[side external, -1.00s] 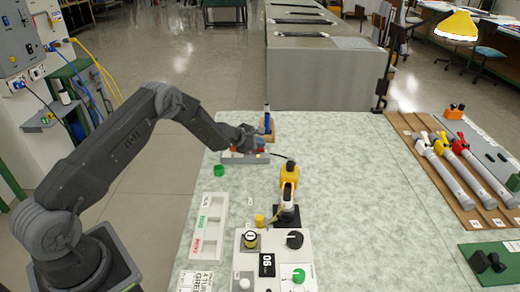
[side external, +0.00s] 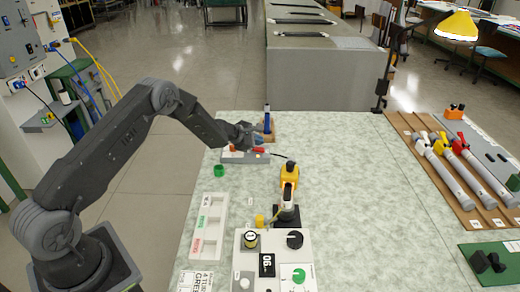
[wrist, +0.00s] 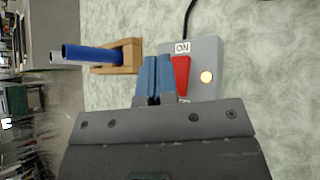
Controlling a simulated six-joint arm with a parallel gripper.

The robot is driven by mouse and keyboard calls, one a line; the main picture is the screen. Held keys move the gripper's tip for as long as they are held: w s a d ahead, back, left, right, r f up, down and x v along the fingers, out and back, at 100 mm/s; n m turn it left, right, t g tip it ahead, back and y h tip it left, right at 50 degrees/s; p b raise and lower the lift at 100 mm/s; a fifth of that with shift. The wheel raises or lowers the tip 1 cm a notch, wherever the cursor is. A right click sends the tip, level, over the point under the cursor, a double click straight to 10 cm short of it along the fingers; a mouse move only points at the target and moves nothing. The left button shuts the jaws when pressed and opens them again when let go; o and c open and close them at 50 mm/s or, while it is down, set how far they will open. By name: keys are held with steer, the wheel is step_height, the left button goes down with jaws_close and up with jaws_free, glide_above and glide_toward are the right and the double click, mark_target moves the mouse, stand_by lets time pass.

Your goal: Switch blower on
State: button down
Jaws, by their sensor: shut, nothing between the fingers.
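The blower's switch box is a grey box that lies on the table in the side view (side external: 245,158) and in the wrist view (wrist: 204,50).
A black cable (wrist: 188,18) leaves the box. The table's right middle is clear.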

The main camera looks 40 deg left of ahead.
steer(key=shift+r, duration=0.1)
steer(key=shift+s+a+r, duration=0.15)
steer(key=shift+r, duration=0.65)
steer(key=shift+s+a+r, duration=0.1)
steer(key=shift+r, duration=0.7)
steer(key=shift+s+a+r, duration=0.15)
steer(key=shift+r, duration=0.65)
steer(key=s+d+r+m+g+h, duration=0.2)
steer(key=s+d+r+m, duration=0.6)
steer(key=r, duration=0.4)
steer(key=s+d+r+m+g+h, duration=0.1)
steer(key=s+d+r+m, duration=0.45)
steer(key=d+r, duration=0.5)
steer(key=s+d+r+m+g, duration=0.2)
steer(key=s+d+r+m, duration=0.15)
steer(key=s, duration=0.45)
steer(key=s+f+m+y, duration=0.1)
steer(key=s+m+y, duration=0.2)
steer(key=s, duration=0.8)
steer(key=s+a+f+m+y, duration=0.1)
steer(key=s+m, duration=0.4)
steer(key=s, duration=0.6)
steer(key=shift+a+f+m+y, duration=0.35)
steer(key=shift+f+y, duration=0.25)
steer(key=shift+y, duration=0.4)
